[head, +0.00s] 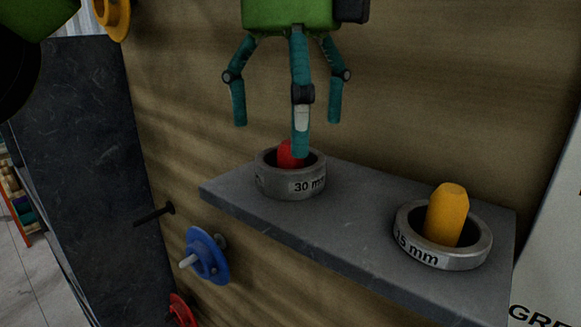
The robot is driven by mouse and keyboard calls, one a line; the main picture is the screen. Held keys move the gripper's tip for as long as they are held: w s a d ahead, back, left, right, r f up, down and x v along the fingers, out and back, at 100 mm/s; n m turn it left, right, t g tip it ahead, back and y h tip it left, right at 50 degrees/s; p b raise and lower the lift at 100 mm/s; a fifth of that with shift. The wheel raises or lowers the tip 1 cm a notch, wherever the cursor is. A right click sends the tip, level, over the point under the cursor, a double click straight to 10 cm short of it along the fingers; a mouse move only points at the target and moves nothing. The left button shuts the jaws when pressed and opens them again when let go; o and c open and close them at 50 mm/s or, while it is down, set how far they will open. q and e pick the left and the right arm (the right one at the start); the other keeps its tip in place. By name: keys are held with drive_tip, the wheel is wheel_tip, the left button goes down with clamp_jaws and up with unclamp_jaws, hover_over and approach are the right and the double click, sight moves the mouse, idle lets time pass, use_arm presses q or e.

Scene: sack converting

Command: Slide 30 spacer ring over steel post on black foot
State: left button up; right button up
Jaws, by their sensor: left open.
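The 30 spacer ring (308,183) is a thick grey metal ring marked "30 m…", lying flat on a grey shelf (345,227). A red rounded peg (289,153) stands up inside it. My left gripper (297,127), with a green palm and teal fingers, hangs open and empty above this ring, pointing down. Its front fingertip overlaps the red peg and the ring's far rim in the picture; I cannot tell whether it touches. I see no steel post on a black foot. My right gripper is not in view.
A second grey ring (436,257), its label ending in "5 mm", sits at the shelf's right around an orange peg (447,214). On the wooden wall are a black peg (155,214), a blue disc (207,256), a red part (182,312) and a yellow ring (118,18).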

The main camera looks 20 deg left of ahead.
sight(291, 170)
use_arm(q)
wheel_tip(291, 170, down, 3)
drive_tip(key=shift+w+a+f, duration=0.1)
drive_tip(key=shift+w+f, duration=0.15)
drive_tip(key=shift+f, duration=0.35)
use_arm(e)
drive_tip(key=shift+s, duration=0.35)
use_arm(q)
drive_tip(key=c, duration=1.6)
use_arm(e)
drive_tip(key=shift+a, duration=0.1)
